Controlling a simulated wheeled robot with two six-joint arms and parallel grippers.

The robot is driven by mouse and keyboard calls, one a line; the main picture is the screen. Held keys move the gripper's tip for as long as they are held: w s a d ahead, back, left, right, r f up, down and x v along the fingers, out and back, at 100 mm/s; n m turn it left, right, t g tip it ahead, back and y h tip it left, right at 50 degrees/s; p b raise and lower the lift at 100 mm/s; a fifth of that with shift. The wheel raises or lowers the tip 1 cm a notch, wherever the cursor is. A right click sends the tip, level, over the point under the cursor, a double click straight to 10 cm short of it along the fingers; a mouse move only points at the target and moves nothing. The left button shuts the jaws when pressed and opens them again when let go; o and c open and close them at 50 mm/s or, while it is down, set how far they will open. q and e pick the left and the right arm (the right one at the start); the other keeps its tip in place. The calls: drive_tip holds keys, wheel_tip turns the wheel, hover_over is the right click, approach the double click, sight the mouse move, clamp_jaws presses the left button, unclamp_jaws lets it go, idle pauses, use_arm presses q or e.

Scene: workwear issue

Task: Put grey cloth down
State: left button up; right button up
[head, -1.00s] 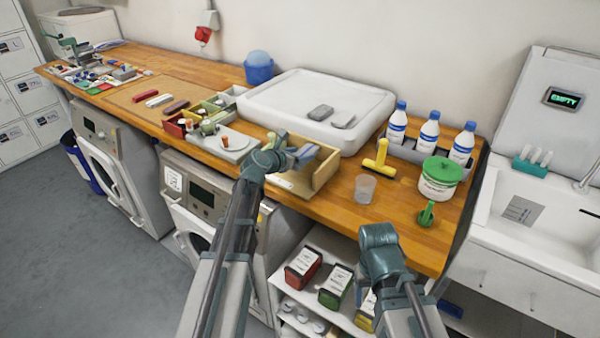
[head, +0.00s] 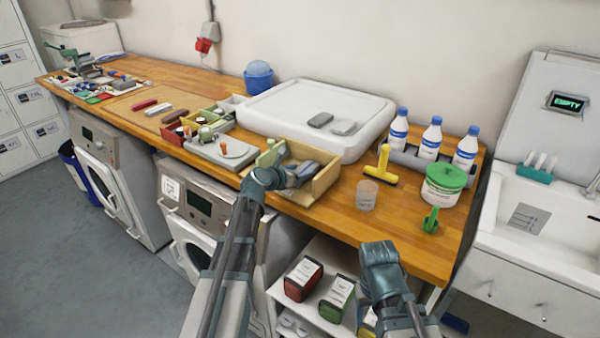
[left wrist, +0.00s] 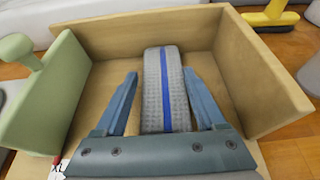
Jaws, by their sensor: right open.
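The grey cloth (left wrist: 163,82) with a blue stripe lies folded on the floor of a wooden open-fronted box (left wrist: 258,75). In the head view the box (head: 326,182) stands at the front edge of the worktop. My left gripper (left wrist: 160,76) reaches into the box with one finger on each side of the cloth. Its fingers are apart, and a gap shows between the left finger and the cloth. In the head view my left gripper (head: 296,174) partly hides the cloth. My right gripper (head: 380,256) is empty in front of the worktop edge, its fingertips hidden.
A yellow-handled brush (head: 381,165), a clear cup (head: 367,195), a green-lidded tub (head: 444,182) and a green scoop (head: 431,220) stand right of the box. A white tray (head: 270,112) is behind it. A grey board (head: 213,152) is to its left.

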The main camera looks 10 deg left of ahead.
use_arm(q)
drive_tip(key=o, duration=0.4)
drive_tip(key=shift+s+r+p, duration=0.2)
drive_tip(key=shift+r+p, duration=0.1)
drive_tip(key=shift+p, duration=0.1)
drive_tip(key=p+v, duration=0.4)
drive_tip(key=v, duration=0.7)
drive_tip(key=shift+s+a+r, duration=0.1)
drive_tip(key=shift+s+a, duration=0.1)
